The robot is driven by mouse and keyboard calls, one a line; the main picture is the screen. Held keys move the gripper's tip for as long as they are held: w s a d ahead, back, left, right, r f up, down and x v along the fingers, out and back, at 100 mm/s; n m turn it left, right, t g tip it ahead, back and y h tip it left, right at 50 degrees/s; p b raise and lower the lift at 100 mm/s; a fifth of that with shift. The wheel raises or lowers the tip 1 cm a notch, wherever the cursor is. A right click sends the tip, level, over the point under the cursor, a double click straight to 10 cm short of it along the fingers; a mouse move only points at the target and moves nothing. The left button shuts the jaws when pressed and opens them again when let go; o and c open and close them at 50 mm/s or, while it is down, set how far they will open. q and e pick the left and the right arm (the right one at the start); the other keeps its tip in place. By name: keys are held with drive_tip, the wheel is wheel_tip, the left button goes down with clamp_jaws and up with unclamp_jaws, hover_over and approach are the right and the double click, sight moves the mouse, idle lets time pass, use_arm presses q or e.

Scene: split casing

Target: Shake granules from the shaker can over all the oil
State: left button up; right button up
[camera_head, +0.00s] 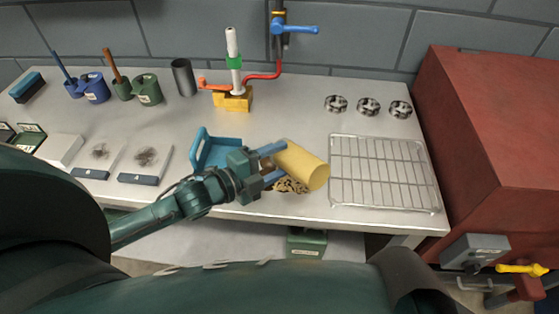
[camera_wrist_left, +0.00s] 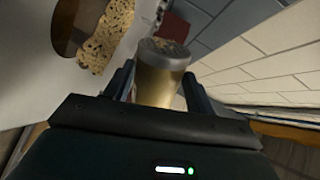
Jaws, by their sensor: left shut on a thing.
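My left gripper (camera_head: 270,165) is shut on the yellow shaker can (camera_head: 302,166) and holds it tilted over the front of the bench. The can also shows between the fingers in the left wrist view (camera_wrist_left: 157,80), with its lid at the far end. Speckled tan granules (camera_head: 291,186) lie below the can, partly hidden by it and the gripper. In the left wrist view the granules (camera_wrist_left: 108,38) cover part of the brown oil (camera_wrist_left: 72,25), and a bare brown part shows beside them. My right gripper is not in view.
A blue dustpan (camera_head: 214,156) stands just left of the gripper. A wire rack (camera_head: 385,172) lies to the right of the can. A burner on a yellow base (camera_head: 233,101) and three metal rings (camera_head: 368,107) stand farther back. A red cabinet (camera_head: 490,150) is beside the bench.

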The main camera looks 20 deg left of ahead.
use_arm(q)
drive_tip(key=shift+s+a+r, duration=0.1)
drive_tip(key=shift+s+a, duration=0.1)
drive_tip(key=shift+a, duration=0.5)
drive_tip(key=shift+s+d, duration=0.15)
drive_tip(key=shift+s, duration=0.45)
drive_tip(key=shift+w, duration=0.6)
drive_tip(key=shift+s, duration=0.6)
drive_tip(key=shift+w, duration=0.6)
